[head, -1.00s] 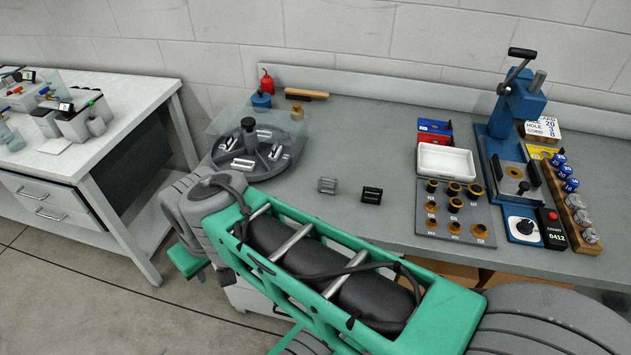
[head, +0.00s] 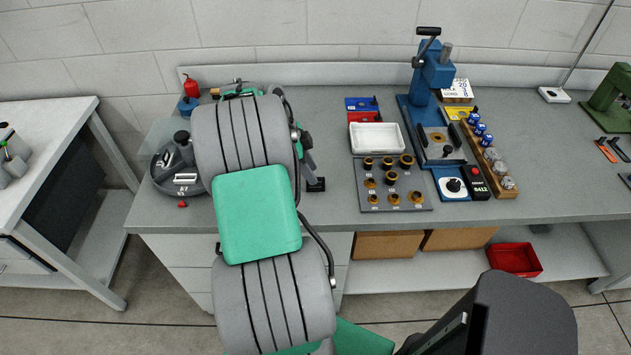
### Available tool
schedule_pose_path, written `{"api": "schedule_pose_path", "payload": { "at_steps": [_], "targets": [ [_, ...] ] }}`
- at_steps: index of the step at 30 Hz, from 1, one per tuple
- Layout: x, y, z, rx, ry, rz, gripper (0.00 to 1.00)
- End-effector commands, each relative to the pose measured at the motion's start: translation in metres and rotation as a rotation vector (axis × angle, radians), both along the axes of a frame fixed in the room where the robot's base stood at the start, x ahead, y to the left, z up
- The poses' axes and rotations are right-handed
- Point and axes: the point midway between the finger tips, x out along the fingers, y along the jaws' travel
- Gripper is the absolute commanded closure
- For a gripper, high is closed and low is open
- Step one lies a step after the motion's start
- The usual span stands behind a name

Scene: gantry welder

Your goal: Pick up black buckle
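The black buckle (head: 316,185) lies on the grey workbench in the head view, just right of my arm. Only part of it shows. My arm stretches over the bench and covers much of its left half. A dark grey part at the arm's right edge, which looks like part of my gripper (head: 308,160), is just above and behind the buckle in the picture. The fingertips are not clearly seen, so I cannot tell whether they touch the buckle or how far they are apart.
A round dark tray (head: 160,183) with metal buckles is partly hidden left of my arm. Right of the buckle are a plate of brass dies (head: 421,203), a white tray (head: 377,152) and a blue press (head: 427,80). A narrow bare strip of bench separates buckle and dies.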

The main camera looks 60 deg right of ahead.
Motion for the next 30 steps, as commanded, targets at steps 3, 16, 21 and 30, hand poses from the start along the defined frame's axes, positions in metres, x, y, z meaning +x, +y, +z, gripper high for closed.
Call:
{"api": "schedule_pose_path", "payload": {
  "at_steps": [3, 16, 21, 30],
  "targets": [
    [-0.008, -0.003, -0.017, 0.004, 0.002, -0.001, 0.64],
    [-0.013, -0.009, -0.041, -0.001, -0.003, 0.003, 0.69],
    [-0.013, -0.008, -0.041, 0.000, -0.003, 0.004, 0.82],
    [-0.013, -0.008, -0.041, 0.000, -0.002, 0.005, 1.00]
  ]
}}
